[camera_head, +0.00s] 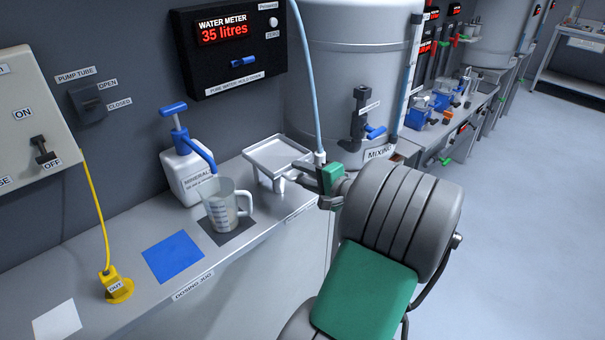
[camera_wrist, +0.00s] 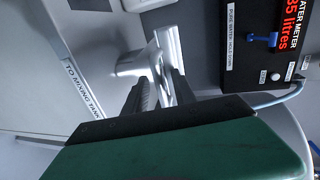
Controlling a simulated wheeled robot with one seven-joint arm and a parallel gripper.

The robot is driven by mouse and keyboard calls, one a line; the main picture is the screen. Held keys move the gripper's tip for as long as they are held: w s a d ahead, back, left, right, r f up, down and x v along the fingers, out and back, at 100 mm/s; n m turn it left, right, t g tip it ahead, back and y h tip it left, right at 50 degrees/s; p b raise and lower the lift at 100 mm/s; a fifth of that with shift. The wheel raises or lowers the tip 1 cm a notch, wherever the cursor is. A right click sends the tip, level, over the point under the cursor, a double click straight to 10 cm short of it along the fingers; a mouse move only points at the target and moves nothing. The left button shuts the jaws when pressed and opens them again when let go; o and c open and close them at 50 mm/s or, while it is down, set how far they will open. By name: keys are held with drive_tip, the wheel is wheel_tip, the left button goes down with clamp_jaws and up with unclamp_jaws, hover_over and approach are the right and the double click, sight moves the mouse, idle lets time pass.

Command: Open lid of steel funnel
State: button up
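The steel funnel (camera_head: 275,153) stands on the counter below the water meter. It shows as a square, shallow steel top on legs; I cannot tell its lid from its body, or whether the lid is raised. In the wrist view a shiny steel part (camera_wrist: 131,64) with a narrow bar lies just beyond my fingertips. My gripper (camera_head: 302,181) is at the funnel's right front side, close to it. In the wrist view its two dark fingers (camera_wrist: 161,78) stand apart with steel showing between them. I cannot tell whether they touch it.
A measuring jug (camera_head: 221,209) and a white mineral bottle (camera_head: 188,171) with a blue pump stand left of the funnel. The mixing tank (camera_head: 345,60) with its tap (camera_head: 360,125) stands close behind on the right. A light blue hose (camera_head: 309,75) hangs near my gripper.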

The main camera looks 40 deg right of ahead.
clamp_jaws()
idle(1.4)
